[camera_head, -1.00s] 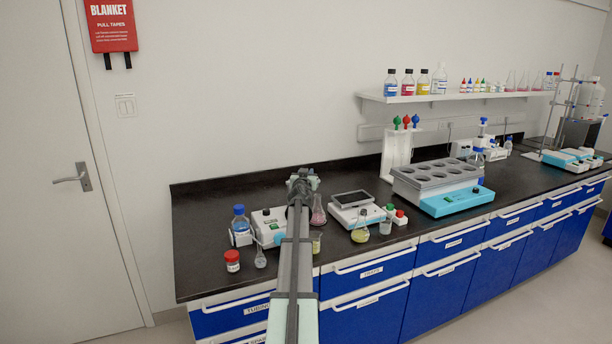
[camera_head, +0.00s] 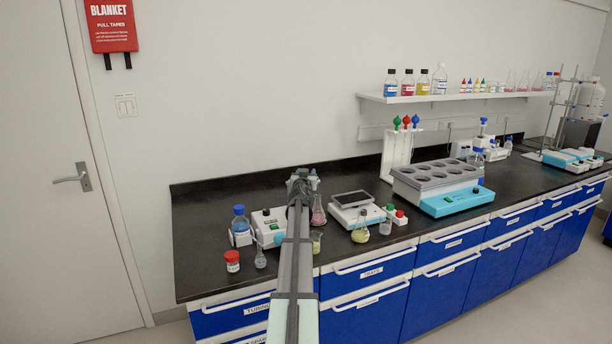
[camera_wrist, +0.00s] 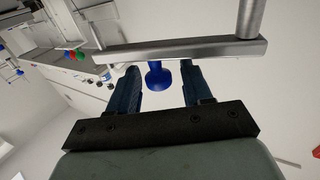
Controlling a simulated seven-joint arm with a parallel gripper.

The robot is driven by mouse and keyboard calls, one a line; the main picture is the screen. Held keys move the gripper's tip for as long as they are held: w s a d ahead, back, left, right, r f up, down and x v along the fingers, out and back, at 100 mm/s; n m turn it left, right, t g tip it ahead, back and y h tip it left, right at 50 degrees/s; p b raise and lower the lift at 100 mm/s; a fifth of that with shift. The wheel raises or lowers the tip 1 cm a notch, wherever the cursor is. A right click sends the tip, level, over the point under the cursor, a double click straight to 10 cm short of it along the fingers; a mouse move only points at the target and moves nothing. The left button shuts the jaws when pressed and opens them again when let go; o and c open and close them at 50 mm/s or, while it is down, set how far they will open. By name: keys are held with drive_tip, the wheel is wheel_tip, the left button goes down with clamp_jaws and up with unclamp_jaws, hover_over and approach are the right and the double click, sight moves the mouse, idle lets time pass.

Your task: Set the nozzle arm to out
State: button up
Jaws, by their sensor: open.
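In the wrist view, a silver bar (camera_wrist: 190,48) crosses above my fingers and joins a round metal post at its right end. It looks like the nozzle arm, but I cannot be sure. A blue knob (camera_wrist: 158,76) shows just below the bar, between the fingers in the picture. My gripper (camera_wrist: 160,84) is open, with one dark finger on each side of the knob. I cannot tell whether either finger touches it. In the head view, my arm runs up to the bench's left part and hides what lies directly behind its end.
A flask with pink liquid (camera_head: 318,212) stands close right of my arm's end. Left of it are a white and turquoise device (camera_head: 270,223), a blue-capped bottle (camera_head: 240,222) and a red-capped jar (camera_head: 232,261). A multi-well block (camera_head: 438,185) stands farther right.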

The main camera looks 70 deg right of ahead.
drive_tip(key=shift+a, duration=0.1)
drive_tip(key=v, duration=1.3)
drive_tip(key=shift+a, duration=0.3)
